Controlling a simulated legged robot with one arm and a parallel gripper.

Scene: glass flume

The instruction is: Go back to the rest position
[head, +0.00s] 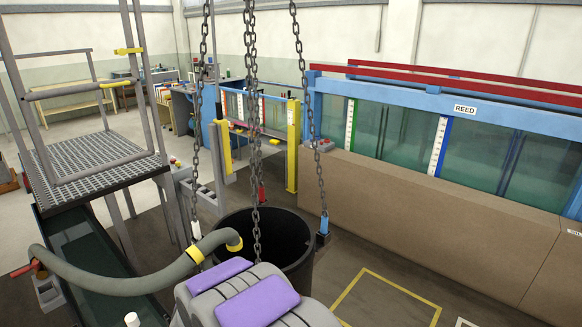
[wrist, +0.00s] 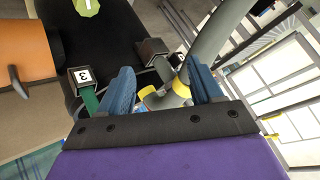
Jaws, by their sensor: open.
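My gripper (wrist: 163,88) shows in the wrist view with its two blue fingers spread wide apart. A grey hose (wrist: 212,35) with yellow bands passes behind and between the fingers; I cannot tell whether it touches them. In the head view my purple-padded grey arm is at the bottom centre, and the gripper's fingers cannot be made out there. The grey hose (head: 120,284) curves from the left to a yellow cuff at the rim of a black round tub (head: 285,268), just beyond my arm.
Chains (head: 250,90) hang in front of me, with white, red and blue end pieces around the tub. A grated platform (head: 95,160) stands at left. The glass flume (head: 400,130) marked REED runs along the right. A green piece marked 3 (wrist: 83,76) shows left of the fingers.

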